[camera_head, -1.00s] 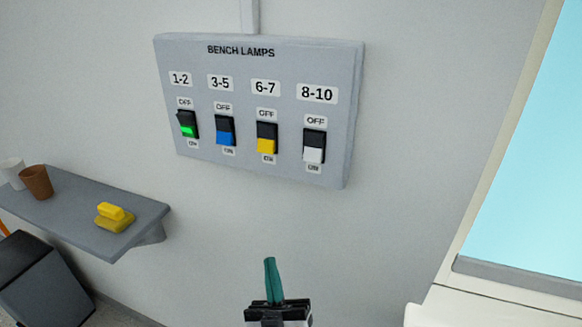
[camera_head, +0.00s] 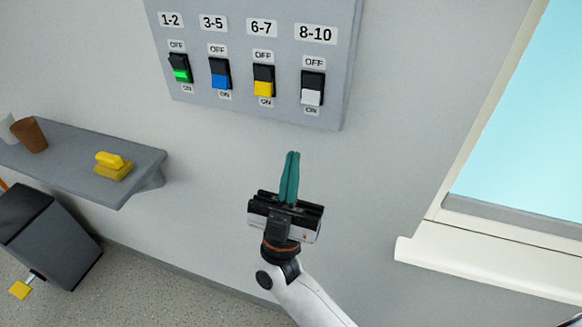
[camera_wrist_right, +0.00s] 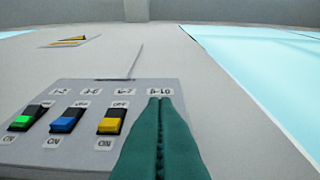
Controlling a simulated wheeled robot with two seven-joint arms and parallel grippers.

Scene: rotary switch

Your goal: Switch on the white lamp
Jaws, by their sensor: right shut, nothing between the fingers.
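A grey wall panel (camera_head: 190,88) carries four rocker switches in a row. The white switch (camera_head: 311,97) is the rightmost, under the label 8-10, with OFF above it and ON below it. Its black part is on top and its white part below. No lamp shows. My right gripper (camera_head: 291,156) has teal fingers pressed together and empty, pointing up. In the head view it appears below the panel, under the gap between the yellow and white switches. In the right wrist view the shut fingers (camera_wrist_right: 160,104) hide the white switch. My left gripper is not in view.
The green (camera_head: 180,74), blue (camera_head: 219,80) and yellow (camera_head: 263,87) switches sit left of the white one. A shelf (camera_head: 75,178) with cups and a yellow object stands at left. A window ledge (camera_head: 480,265) is at right. The wall below the panel is bare.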

